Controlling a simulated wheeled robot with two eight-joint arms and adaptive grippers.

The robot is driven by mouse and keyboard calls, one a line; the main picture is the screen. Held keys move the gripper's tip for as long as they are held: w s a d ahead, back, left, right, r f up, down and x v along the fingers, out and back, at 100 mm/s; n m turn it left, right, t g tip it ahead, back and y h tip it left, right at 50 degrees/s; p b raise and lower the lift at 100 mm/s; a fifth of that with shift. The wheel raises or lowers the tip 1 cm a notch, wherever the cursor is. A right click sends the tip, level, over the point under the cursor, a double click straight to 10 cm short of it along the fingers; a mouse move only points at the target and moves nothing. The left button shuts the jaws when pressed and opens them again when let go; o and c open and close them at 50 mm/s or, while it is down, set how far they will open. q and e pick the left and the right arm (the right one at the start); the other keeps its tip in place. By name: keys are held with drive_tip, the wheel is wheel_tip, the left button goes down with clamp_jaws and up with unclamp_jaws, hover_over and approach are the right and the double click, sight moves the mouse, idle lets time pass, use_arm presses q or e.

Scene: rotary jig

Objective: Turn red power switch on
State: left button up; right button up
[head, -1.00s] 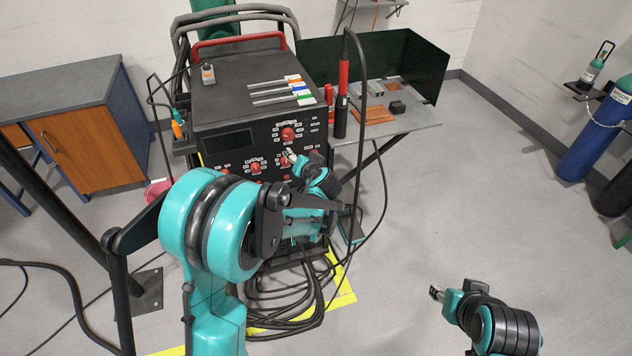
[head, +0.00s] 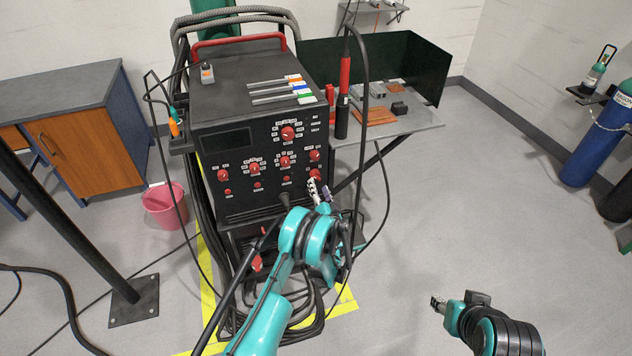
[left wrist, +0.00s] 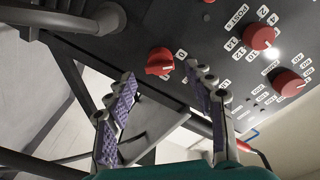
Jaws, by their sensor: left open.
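The black machine (head: 232,180) has several red knobs on its sloping front panel. A red rotary switch (head: 314,174) is at the panel's lower right, partly covered by my left gripper (head: 317,188). In the left wrist view this red switch (left wrist: 159,62) has a winged grip and lies just beyond and between the open fingertips (left wrist: 160,78). The fingers are apart, with purple pads, and nothing is held. I cannot tell whether they touch the switch. My right gripper (head: 437,302) is low at the right, over the floor, away from the machine; its jaws are too small to judge.
Two more red knobs (left wrist: 258,36) (left wrist: 287,82) are right of the switch in the wrist view. A torch cable (head: 364,110) hangs beside the panel's right edge. A side table (head: 415,122) stands at the right. Coiled cables lie below; the right floor is clear.

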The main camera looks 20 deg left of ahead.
sight(316, 175)
use_arm(q)
drive_tip(key=b+x, duration=0.1)
drive_tip(key=x, duration=0.4)
drive_tip(key=shift+c, duration=0.4)
drive_tip(key=c, duration=1)
drive_tip(key=shift+c, duration=0.2)
